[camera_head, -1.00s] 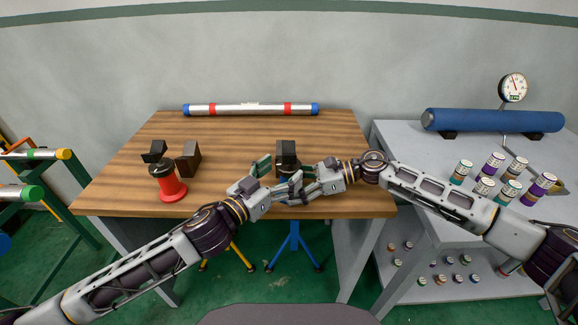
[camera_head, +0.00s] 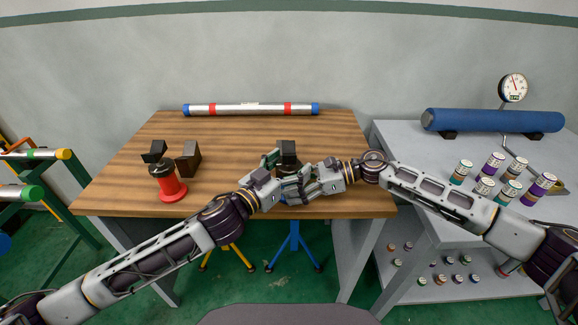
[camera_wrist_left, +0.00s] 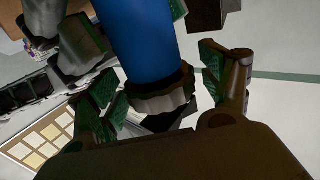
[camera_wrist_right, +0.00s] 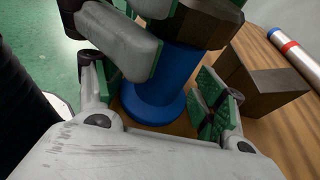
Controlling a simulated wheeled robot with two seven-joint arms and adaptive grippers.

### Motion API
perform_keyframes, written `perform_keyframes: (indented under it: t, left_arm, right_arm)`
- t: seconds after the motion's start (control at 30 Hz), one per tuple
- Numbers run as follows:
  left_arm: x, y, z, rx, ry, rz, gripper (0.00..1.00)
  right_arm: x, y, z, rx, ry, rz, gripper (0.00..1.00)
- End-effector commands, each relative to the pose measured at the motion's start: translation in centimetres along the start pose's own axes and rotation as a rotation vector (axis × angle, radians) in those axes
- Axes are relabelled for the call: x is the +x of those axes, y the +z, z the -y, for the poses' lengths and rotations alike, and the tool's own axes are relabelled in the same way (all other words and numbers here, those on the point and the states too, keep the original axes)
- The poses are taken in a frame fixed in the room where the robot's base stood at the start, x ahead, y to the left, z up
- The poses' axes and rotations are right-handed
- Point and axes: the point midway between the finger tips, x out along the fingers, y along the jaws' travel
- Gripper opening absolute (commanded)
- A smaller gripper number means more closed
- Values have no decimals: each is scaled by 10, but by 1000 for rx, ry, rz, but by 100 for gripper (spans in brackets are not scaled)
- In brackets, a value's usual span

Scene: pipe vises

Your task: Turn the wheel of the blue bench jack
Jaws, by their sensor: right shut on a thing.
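The blue bench jack stands near the front right of the wooden table. Its black top block (camera_head: 287,152) shows in the head view, where my grippers hide most of its body. In the left wrist view I see its blue body (camera_wrist_left: 138,40) and its ribbed wheel (camera_wrist_left: 162,104). My left gripper (camera_head: 284,173) is open, with green-padded fingers on either side of the wheel (camera_wrist_left: 160,85) and gaps visible. My right gripper (camera_head: 298,184) is lower and shut on the blue body, whose round base (camera_wrist_right: 153,105) shows in the right wrist view.
A red jack (camera_head: 170,186) and a dark block (camera_head: 188,158) stand at the left of the table. A silver pipe with red bands (camera_head: 250,109) lies along the back edge. A grey side table (camera_head: 400,145) holds a blue cylinder (camera_head: 490,120) and several small cans.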

Motion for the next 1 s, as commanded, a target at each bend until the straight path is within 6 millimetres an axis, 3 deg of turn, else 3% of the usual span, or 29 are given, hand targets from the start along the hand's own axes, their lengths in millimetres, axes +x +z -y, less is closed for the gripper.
perform_keyframes:
  t: [0.03, 0.33, 1.0]
  left_arm:
    - [0, 0, 0, 0, 0, 0, 72]
    - [0, 0, 0, 0, 0, 0, 33]
    - [1, 0, -3, -2, -110, -4, 33]
  right_arm:
    - [0, 1, 0, -1, 1, 1, 57]
    - [0, 1, 0, -1, 0, 1, 57]
    - [1, 1, 0, -1, 1, 2, 57]
